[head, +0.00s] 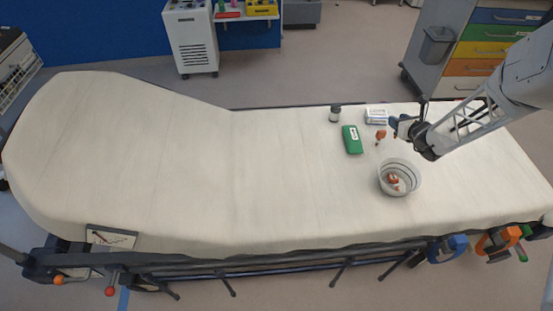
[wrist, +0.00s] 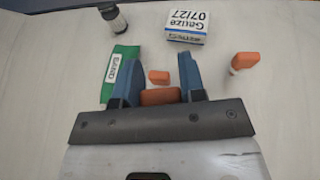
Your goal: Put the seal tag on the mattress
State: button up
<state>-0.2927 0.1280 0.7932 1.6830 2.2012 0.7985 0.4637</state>
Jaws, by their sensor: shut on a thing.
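My gripper (wrist: 158,88) has its two blue fingers around an orange seal tag (wrist: 159,97). A second small orange piece (wrist: 158,77) shows just beyond it; I cannot tell if it belongs to the same tag. In the head view my gripper (head: 393,124) is over the right part of the cream mattress (head: 280,160), with an orange piece (head: 381,134) by its tip. The height of the held tag above the mattress is unclear. Another orange-and-white piece (wrist: 244,61) lies to the right in the wrist view.
A clear bowl (head: 413,188) with red-orange and white pieces stands in front of my gripper. A green bandage pack (head: 352,140), a gauze box (head: 376,116) and a dark-capped bottle (head: 335,114) are on the mattress nearby. The mattress's middle and left are clear.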

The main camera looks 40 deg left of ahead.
jog(key=s+a+f+n+g, duration=0.1)
jog(key=s+a+n+g, duration=0.1)
jog(key=s+a, duration=0.6)
jog(key=s+a+f+n+g+y, duration=0.1)
jog(key=s+a, duration=0.7)
jog(key=s, duration=0.9)
jog(key=s+a+f+n+g+y, duration=0.1)
jog(key=s+a+f+n+g, duration=0.1)
jog(key=s+a, duration=0.6)
jog(key=s+n+g, duration=0.1)
jog(key=s+g, duration=0.1)
jog(key=s, duration=0.2)
jog(key=shift+s+a+n, duration=0.15)
jog(key=shift+a+n, duration=0.05)
jog(key=shift+n, duration=0.2)
jog(key=shift+a, duration=0.1)
jog(key=w+a+f, duration=0.1)
jog(key=w+a, duration=0.7)
jog(key=a, duration=0.4)
jog(key=shift+w+f, duration=0.2)
jog(key=shift+w, duration=0.2)
jog(key=shift+a, duration=0.15)
jog(key=shift+w+a+f, duration=0.15)
jog(key=shift+f, duration=0.75)
jog(key=shift+w+a+f, duration=0.1)
jog(key=shift+a+f, duration=0.05)
jog(key=shift+f, duration=0.75)
